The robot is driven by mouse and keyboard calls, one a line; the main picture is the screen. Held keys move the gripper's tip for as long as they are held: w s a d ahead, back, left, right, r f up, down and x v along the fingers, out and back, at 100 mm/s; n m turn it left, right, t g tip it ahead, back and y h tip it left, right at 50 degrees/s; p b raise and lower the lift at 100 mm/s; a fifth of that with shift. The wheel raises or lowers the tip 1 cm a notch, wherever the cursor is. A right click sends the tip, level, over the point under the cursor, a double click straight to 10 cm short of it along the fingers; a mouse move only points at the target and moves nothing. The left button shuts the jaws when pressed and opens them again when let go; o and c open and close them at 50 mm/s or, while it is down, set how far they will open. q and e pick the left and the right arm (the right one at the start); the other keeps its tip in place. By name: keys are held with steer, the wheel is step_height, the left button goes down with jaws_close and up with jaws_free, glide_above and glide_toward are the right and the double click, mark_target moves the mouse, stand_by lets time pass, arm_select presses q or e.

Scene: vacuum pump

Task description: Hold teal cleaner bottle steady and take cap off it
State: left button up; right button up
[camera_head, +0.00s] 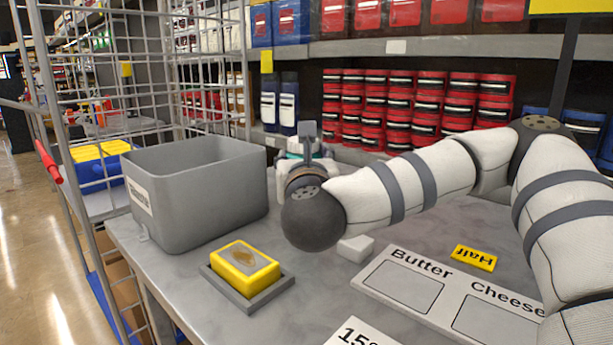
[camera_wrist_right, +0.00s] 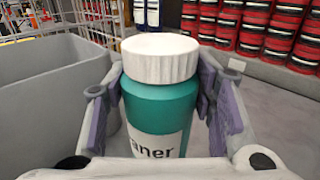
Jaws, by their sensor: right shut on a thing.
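The teal cleaner bottle (camera_wrist_right: 160,108) stands upright in the right wrist view, with a wide white cap (camera_wrist_right: 160,58) on top. Part of its white label shows low on its front. My right gripper (camera_wrist_right: 162,112) is shut on the bottle's body below the cap, one purple-padded finger on each side. In the head view my right arm reaches in from the right, and its wrist and gripper (camera_head: 307,152) hide most of the bottle. The cap sits on the bottle. My left gripper is in neither view.
A grey bin (camera_head: 195,205) stands on the table left of my gripper. A yellow sponge (camera_head: 244,266) lies in a small grey tray in front. Shelves with red tubs (camera_head: 420,105) stand behind.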

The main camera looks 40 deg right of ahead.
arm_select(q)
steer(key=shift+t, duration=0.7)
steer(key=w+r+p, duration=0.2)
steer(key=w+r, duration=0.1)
arm_select(e)
steer(key=s+a+r, duration=0.8)
steer(key=a, duration=0.1)
steer(key=shift+s, duration=0.1)
steer(key=o, duration=0.7)
jaws_close()
